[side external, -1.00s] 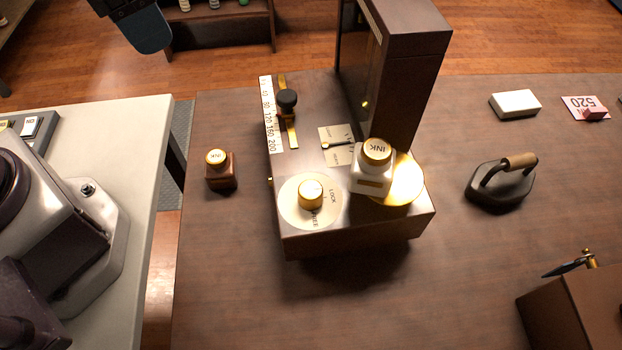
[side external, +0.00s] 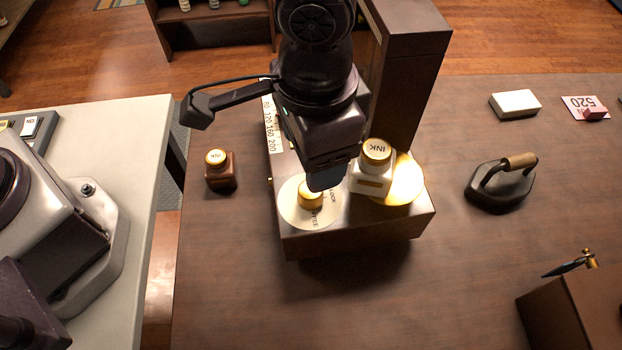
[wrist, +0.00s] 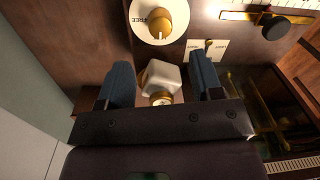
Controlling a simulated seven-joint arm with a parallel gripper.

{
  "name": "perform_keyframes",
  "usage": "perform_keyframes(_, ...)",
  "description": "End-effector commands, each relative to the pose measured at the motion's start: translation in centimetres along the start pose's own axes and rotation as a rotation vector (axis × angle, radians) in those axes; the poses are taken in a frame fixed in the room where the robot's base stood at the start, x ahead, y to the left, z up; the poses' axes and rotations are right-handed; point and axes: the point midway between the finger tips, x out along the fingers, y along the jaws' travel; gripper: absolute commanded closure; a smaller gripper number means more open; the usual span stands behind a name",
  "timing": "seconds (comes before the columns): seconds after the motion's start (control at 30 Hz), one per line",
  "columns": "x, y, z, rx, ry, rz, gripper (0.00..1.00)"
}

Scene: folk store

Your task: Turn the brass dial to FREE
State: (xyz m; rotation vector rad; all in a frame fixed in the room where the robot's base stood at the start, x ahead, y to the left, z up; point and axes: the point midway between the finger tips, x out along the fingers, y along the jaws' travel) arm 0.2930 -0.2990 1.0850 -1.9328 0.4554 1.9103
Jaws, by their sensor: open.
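The brass dial (side external: 310,199) sits on a round cream plate (side external: 296,216) marked LOCK and FREE, on top of a dark brown box. Part of the dial and plate is hidden behind my gripper; which word the dial points to cannot be told. In the wrist view the brass dial (wrist: 153,16) shows at the top edge, beyond the fingertips. My gripper (wrist: 162,72) is open, its blue fingers apart with nothing held. In the side view my gripper (side external: 325,182) hangs close above the dial, on its right.
A tall dark column (side external: 413,75) rises behind. A brown ink bottle (side external: 220,172) stands left; a flat iron (side external: 502,188) stands right.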

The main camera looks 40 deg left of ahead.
Motion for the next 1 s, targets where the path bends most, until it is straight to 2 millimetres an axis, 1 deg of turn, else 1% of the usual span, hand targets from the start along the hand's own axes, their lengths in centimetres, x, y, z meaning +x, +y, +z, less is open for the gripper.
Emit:
perform_keyframes(0.03,1.3,0.0,0.1,0.001,-0.006,-0.001,0.4)
perform_keyframes(0.1,2.8,0.0,0.1,0.001,-0.006,-0.001,0.4)
perform_keyframes(0.2,4.7,0.0,0.1,0.0,-0.005,-0.001,0.4)
perform_keyframes(0.33,6.6,0.0,0.1,0.002,-0.004,-0.001,0.4)
perform_keyframes(0.5,7.9,0.0,0.1,0.001,-0.002,0.0,0.4)
perform_keyframes(0.8,8.1,0.0,0.0,0.0,0.0,0.0,0.4)
perform_keyframes(0.83,8.1,0.0,0.0,0.0,0.0,0.0,0.42)
perform_keyframes(0.87,8.1,0.0,0.0,0.0,0.0,0.0,0.49)
perform_keyframes(0.9,8.1,0.0,0.0,0.0,0.0,0.0,0.59)
perform_keyframes(0.97,8.1,0.0,0.0,0.0,0.0,0.0,0.72)
perform_keyframes(1.0,8.1,0.0,0.0,0.0,0.0,0.0,0.82)
